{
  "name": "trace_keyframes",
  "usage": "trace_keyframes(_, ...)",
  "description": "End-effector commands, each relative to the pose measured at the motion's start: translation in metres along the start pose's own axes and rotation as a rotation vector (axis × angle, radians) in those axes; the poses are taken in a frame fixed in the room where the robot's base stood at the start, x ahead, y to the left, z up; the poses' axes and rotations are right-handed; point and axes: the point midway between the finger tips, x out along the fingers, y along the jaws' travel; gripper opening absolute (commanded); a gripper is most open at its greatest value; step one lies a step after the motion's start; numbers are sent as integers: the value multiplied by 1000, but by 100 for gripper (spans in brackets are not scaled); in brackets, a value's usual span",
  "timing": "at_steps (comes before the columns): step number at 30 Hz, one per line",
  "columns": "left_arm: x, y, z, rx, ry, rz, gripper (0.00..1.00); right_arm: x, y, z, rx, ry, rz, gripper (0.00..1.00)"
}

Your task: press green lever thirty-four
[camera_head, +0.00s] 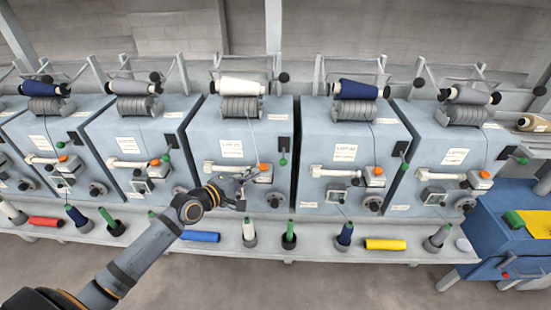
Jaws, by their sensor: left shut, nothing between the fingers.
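A row of blue-grey spinning units stands across the view, each with a small green lever knob on a dark plate at the right of its front. The knobs show on the far-left unit (60,144), the second unit (167,147), the middle unit (283,162), the fourth unit (405,166) and the right unit (523,160). The white number labels are too small to read surely, so I cannot tell which lever is thirty-four. My left gripper (243,187) is shut and empty in front of the middle unit's lower face, left of and below its green knob. My right gripper is out of view.
Each unit has an orange button, such as the middle one (264,167), and a white roller. Coloured bobbins stand or lie along the front ledge (330,251), including a yellow tube (385,244). A blue cart (495,235) stands at the right.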

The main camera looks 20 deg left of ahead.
Motion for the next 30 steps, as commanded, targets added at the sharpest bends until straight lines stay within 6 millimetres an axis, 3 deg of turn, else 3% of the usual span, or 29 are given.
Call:
trace_keyframes(3, -1, 8, 7, -19, -18, 11, 0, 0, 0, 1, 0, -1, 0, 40)
trace_keyframes(14, 5, 8, 6, -21, -14, 15, 0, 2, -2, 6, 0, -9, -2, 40)
trace_keyframes(30, 92, 9, 7, -20, -13, 13, 0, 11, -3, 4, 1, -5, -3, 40)
